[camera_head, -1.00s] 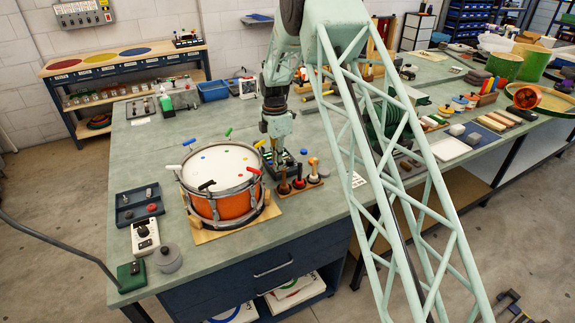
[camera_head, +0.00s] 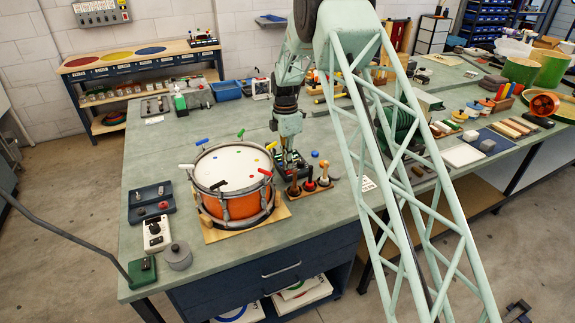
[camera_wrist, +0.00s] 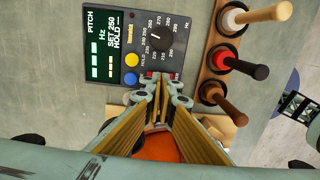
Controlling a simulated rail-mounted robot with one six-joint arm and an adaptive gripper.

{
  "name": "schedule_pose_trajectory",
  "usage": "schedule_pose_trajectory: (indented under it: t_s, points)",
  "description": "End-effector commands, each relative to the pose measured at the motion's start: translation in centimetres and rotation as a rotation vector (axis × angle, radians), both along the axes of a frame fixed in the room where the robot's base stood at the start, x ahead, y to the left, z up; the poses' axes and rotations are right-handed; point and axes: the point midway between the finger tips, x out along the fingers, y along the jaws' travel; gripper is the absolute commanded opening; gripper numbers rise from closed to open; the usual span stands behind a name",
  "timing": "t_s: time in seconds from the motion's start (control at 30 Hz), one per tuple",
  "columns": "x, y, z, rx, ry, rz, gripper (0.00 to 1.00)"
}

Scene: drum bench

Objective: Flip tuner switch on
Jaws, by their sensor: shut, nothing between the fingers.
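The tuner is a dark box with a lit green panel reading PITCH and Hz. In the wrist view the tuner (camera_wrist: 125,45) lies at the upper left, with a black dial, a yellow button and a blue button. My gripper (camera_wrist: 160,82) is shut and empty, its fingertips at the tuner's lower edge beside small red marks. The switch cannot be made out clearly there; the fingers cover part of that edge. Whether the tips touch the tuner cannot be told. In the head view my gripper (camera_head: 289,148) points down over the tuner (camera_head: 296,163), which it partly hides.
A wooden rack (camera_head: 310,187) with several handled tools stands close to the tuner's right side. The orange drum (camera_head: 230,204) on its wooden base sits to the left. The bench's front left area holds a blue tray (camera_head: 150,203) and a white control box (camera_head: 156,232).

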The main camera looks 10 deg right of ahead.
Motion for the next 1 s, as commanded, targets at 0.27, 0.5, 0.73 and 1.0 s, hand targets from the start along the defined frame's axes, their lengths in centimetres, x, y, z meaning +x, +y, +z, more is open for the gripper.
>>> schedule_pose_trajectory:
  t_s: [0.27, 0.5, 0.73, 1.0]
  points:
    - [0.0, 0.0, 0.0, 0.0, 0.0, 0.0, 0.0]
    - [-0.1, 0.0, 0.5, 0.0, 0.0, 0.0, 0.0]
    - [-0.2, -0.1, 2.3, 0.0, 0.0, 0.0, 0.0]
    - [-0.6, -0.2, 5.8, 0.001, -0.002, 0.0, 0.0]
